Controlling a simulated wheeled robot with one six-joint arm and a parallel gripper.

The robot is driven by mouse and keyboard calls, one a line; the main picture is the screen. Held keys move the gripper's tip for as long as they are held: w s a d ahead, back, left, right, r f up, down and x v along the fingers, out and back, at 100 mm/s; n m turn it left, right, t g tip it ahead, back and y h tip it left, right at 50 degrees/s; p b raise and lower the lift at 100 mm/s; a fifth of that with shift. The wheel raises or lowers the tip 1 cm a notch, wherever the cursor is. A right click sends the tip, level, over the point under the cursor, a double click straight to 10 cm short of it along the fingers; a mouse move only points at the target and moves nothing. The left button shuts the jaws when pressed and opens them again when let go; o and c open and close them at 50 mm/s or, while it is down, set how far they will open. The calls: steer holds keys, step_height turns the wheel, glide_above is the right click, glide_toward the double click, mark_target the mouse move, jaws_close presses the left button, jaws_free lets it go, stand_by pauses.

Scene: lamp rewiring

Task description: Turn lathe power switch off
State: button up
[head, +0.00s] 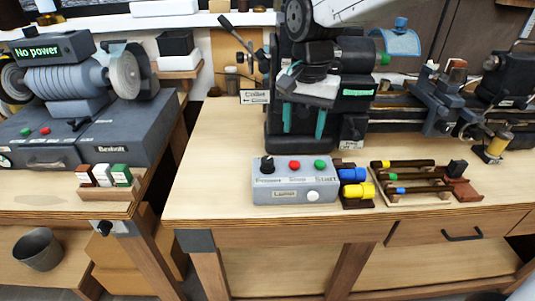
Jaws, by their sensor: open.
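A grey control box (293,190) stands near the front edge of the right workbench. Its sloped top has a black knob (267,165), a red button (295,165) and a green button (320,165). Its front has a small label and a round white knob (313,196). The lettering is too small to read surely, and I cannot tell which control is the power switch or how it is set. My gripper (304,122) hangs above and behind the box, its two teal fingers apart, empty and pointing down. The lathe (400,115) is behind, partly hidden by my arm.
Right of the box are blue and yellow pieces (354,183) and a rack of tools (408,178). A grinder (75,85) with a "No power" display stands on the left bench. Free bench top (215,175) lies left of the box.

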steer(key=m, duration=0.1)
glide_above(267, 159)
step_height(267, 159, down, 4)
steer(key=shift+d+f, duration=0.1)
step_height(267, 159, down, 8)
steer(key=shift+r, duration=0.25)
steer(key=c, duration=1)
